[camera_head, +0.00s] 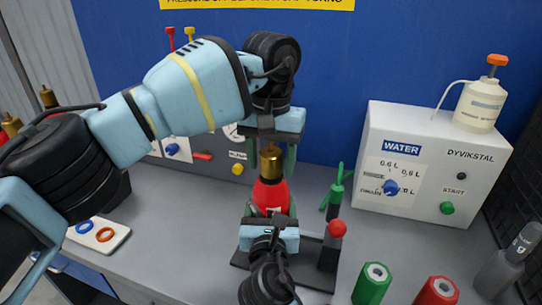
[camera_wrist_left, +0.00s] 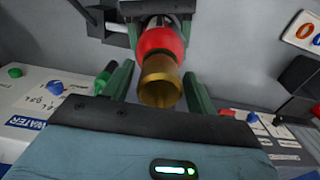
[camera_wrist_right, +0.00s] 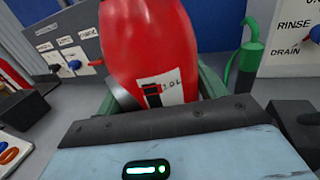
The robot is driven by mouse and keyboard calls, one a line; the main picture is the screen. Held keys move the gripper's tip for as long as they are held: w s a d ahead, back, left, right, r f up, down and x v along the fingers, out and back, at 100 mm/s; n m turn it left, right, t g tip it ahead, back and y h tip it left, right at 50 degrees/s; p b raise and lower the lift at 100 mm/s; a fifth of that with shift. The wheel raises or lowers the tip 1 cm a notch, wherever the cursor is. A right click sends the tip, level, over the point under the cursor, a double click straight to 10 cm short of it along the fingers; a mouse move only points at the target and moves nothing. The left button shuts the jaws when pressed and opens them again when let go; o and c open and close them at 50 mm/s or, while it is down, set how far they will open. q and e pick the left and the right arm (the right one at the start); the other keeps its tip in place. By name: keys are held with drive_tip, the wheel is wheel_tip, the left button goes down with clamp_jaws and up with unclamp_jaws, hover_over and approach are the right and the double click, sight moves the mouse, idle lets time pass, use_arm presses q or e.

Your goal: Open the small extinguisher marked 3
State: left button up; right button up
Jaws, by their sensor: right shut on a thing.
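The small red extinguisher (camera_head: 271,194) stands upright over the counter, with a brass cap (camera_head: 271,163) on top. My right gripper (camera_head: 270,213) is shut on the red body from the front. My left gripper (camera_head: 272,152) points down from above. In the left wrist view its green fingers stand on either side of the brass cap (camera_wrist_left: 160,82), open, with a small gap visible.
A black stand with a red knob (camera_head: 337,229) is close right of the extinguisher. A green nozzle-like part (camera_head: 337,190) stands behind it. The white WATER machine (camera_head: 430,160) is at right, with a bottle (camera_head: 480,103) on top. Green (camera_head: 372,283) and red (camera_head: 437,292) cylinders stand front right.

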use_arm(q)
drive_tip(key=c, duration=0.9)
drive_tip(key=n, duration=0.6)
drive_tip(key=shift+n, duration=0.3)
drive_tip(key=n, duration=1.2)
drive_tip(key=shift+r, duration=0.1)
drive_tip(key=n, duration=0.7)
drive_tip(key=shift+n, duration=0.4)
drive_tip(key=n, duration=2.6)
drive_tip(key=shift+r+n, duration=0.1)
drive_tip(key=shift+n, duration=0.2)
drive_tip(key=shift+r, duration=0.2)
